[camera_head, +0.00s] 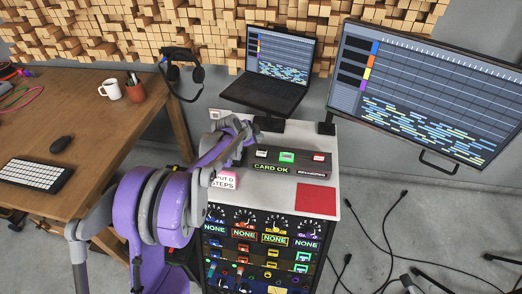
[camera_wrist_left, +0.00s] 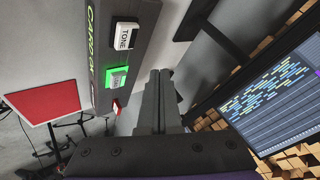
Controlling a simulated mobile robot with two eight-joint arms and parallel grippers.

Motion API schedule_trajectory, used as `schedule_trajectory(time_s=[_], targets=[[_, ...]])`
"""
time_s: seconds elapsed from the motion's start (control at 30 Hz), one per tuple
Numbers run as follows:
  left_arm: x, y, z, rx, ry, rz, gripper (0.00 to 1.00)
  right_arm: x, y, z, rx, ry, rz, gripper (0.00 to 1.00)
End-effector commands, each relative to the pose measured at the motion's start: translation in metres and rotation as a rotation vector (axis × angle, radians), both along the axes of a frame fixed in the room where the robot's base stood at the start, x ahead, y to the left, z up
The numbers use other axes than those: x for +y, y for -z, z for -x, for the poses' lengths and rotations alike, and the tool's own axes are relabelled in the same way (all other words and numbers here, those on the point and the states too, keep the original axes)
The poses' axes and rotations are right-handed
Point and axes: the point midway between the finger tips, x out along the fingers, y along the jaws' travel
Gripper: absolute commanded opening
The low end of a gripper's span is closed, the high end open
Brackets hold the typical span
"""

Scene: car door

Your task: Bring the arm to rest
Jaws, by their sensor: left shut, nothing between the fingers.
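My left arm (camera_head: 165,205), purple and grey, reaches in from the left over the white cabinet top. My left gripper (camera_head: 248,128) is above the back left part of that top, behind the dark button box (camera_head: 300,165). In the left wrist view its fingers (camera_wrist_left: 158,95) are shut together with nothing between them. The button box shows a green "CARD OK" text and a lit green button (camera_wrist_left: 117,77) between a white button (camera_wrist_left: 127,36) and a red one (camera_wrist_left: 117,106). The fingers appear apart from the box. My right gripper is not in view.
A red square pad (camera_head: 316,199) lies on the cabinet top, and a pink-and-white label (camera_head: 223,178) stands near the arm. A laptop (camera_head: 270,90) and a large monitor (camera_head: 425,95) are behind. A wooden desk (camera_head: 85,130) is left. Cables (camera_head: 385,240) lie on the right floor.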

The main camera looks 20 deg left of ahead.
Motion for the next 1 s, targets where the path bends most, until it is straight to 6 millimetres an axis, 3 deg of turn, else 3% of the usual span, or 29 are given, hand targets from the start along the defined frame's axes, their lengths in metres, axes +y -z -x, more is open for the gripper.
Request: schedule_trajectory(time_s=[0.3, 0.47, 0.57, 0.7, 1.0], targets=[[-0.002, -0.001, 0.002, 0.003, -0.002, 0.003, 0.00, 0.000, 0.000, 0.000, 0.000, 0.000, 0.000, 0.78], [-0.022, -0.019, 0.025, 0.037, -0.041, 0.047, 0.00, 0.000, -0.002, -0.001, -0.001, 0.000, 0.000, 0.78], [-0.046, -0.037, 0.057, 0.084, -0.096, 0.103, 0.00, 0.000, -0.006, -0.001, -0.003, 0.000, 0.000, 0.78], [-0.079, -0.058, 0.115, 0.157, -0.199, 0.184, 0.00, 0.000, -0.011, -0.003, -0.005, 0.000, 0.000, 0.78], [-0.125, -0.071, 0.247, 0.285, -0.458, 0.322, 0.00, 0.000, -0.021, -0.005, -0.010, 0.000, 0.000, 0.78]])
